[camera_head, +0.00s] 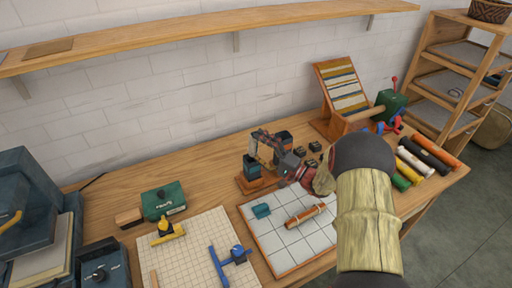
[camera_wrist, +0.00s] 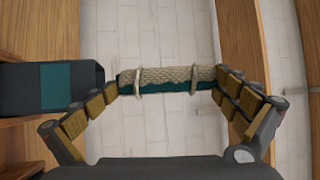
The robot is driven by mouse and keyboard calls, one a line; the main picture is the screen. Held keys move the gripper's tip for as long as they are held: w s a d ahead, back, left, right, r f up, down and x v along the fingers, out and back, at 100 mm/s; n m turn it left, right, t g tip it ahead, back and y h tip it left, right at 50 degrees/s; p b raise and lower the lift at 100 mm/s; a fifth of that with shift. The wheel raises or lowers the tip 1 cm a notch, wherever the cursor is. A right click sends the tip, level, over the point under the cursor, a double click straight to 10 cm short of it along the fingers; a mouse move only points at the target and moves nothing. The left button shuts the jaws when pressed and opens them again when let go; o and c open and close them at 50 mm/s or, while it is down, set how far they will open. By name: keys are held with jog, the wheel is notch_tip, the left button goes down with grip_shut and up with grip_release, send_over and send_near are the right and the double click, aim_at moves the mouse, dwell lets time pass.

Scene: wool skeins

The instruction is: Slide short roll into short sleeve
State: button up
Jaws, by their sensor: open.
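My gripper (camera_head: 266,150) is at a stand with two dark upright blocks (camera_head: 251,167) on a wooden base at the back of the table. In the wrist view my gripper (camera_wrist: 168,90) is open, with one finger at each end of a short knitted beige roll (camera_wrist: 165,75). The roll lies crosswise, has a teal underside and two pale ties, and is very close to both fingers; I cannot tell whether they touch it. A brown tied roll (camera_head: 305,215) lies on a white tiled board. I cannot tell which piece is the short sleeve.
A small teal piece (camera_head: 261,210) lies on the tiled board (camera_head: 288,250). A green box (camera_head: 164,201) and a gridded mat (camera_head: 190,252) are to the left. Several coloured rolls (camera_head: 428,160) lie at the right. A wooden rack (camera_head: 345,92) stands behind. A shelf (camera_head: 200,36) runs above.

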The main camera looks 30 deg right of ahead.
jog(key=v, duration=0.8)
dwell(1.1)
